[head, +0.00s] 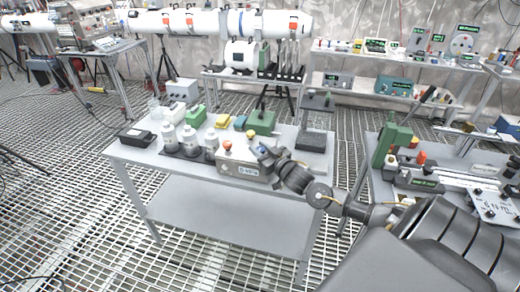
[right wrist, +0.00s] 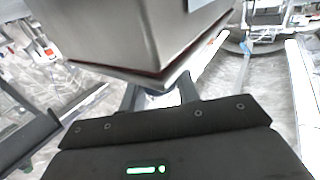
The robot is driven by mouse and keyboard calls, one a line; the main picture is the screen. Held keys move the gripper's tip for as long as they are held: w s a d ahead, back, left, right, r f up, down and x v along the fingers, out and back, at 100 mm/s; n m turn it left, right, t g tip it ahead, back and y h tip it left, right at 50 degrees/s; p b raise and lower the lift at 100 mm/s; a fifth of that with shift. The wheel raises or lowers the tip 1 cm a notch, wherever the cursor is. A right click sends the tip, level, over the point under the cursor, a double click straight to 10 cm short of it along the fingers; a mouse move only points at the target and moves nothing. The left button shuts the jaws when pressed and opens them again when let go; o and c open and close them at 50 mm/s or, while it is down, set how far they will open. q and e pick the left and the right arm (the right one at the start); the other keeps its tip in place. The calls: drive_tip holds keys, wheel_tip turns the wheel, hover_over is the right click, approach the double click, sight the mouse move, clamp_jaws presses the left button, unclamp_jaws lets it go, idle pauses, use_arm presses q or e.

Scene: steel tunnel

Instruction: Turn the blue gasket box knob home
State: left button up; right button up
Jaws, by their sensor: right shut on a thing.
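The grey box (head: 240,168) with a label on its front stands at the front edge of the grey table. In the right wrist view, a large grey box body (right wrist: 130,35) fills the upper left, with a thin dark red line along its lower edge. My right gripper (head: 266,156) is at the right end of the box. It also shows in the right wrist view (right wrist: 161,95), its fingers shut on the blue knob. Only a small bluish patch of the knob (right wrist: 160,100) shows between the fingers; its turn angle is hidden. My left gripper is out of view.
An orange knob (head: 227,145) and a yellow knob (head: 250,134) show at the box. A dark block (head: 314,141) lies to the right. A second table (head: 375,205) stands further right.

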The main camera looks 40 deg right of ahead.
drive_tip(key=shift+r+m+h+p, duration=0.1)
drive_tip(key=shift+m+h+p, duration=0.75)
drive_tip(key=shift+h, duration=0.35)
drive_tip(key=m+g+h+p, duration=0.1)
drive_tip(key=m+h, duration=0.1)
drive_tip(key=h, duration=0.1)
drive_tip(key=shift+a+m+h, duration=0.1)
drive_tip(key=shift+m+h, duration=0.15)
drive_tip(key=shift+h, duration=0.05)
drive_tip(key=m+g+h+p, duration=0.1)
drive_tip(key=m+g+h, duration=0.1)
drive_tip(key=m+h, duration=0.1)
drive_tip(key=shift+h, duration=0.6)
drive_tip(key=shift+m+g+h, duration=0.9)
drive_tip(key=shift+g+h, duration=0.3)
drive_tip(key=shift+p, duration=0.3)
drive_tip(key=o, duration=1)
